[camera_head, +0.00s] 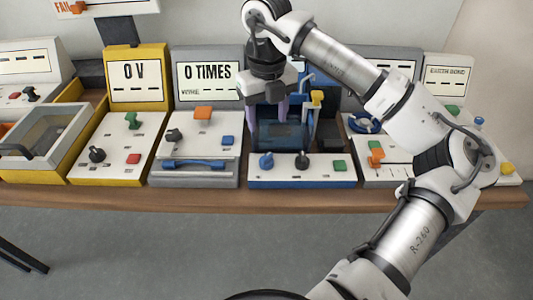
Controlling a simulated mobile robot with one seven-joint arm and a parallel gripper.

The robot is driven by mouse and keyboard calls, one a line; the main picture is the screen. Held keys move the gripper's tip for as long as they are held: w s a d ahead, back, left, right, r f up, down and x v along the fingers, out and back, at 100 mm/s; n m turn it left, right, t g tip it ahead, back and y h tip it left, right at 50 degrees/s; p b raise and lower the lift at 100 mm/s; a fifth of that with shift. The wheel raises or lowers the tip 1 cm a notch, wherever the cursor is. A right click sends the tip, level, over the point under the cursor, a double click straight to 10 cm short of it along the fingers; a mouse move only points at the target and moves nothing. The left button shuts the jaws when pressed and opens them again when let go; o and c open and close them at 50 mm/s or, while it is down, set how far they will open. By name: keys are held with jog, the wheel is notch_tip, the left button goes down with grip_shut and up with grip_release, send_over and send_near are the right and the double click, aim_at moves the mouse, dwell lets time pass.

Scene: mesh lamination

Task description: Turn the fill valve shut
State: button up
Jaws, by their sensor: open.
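My gripper (267,115) hangs pointing down over the back of the blue station (253,184). Its two purplish fingers are apart with nothing visible between them. A yellow handle (317,97) tops a blue upright just right of the gripper, apart from the fingers. A blue knob (266,160) and a black knob (302,161) sit on the station's front panel, below the fingers, beside a green button (339,166). No readable label shows which of these is the fill valve. My gripper and wrist hide the station's back and its display.
Left stand a grey station (195,180) reading "0 TIMES" and a yellow station (106,174) reading "0 V". Right, a white station (384,174) with an orange lever is partly behind my arm. The wooden bench edge (215,197) runs along the front, with clear floor before it.

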aim_at(266, 156)
notch_tip(266, 156, down, 13)
jog(key=p, duration=0.3)
jog(key=shift+a, duration=0.1)
jog(key=shift+c, duration=0.3)
jog(key=shift+r, duration=0.1)
jog(key=c, duration=0.9)
jog(key=shift+o, duration=0.2)
jog(key=shift+b, duration=0.3)
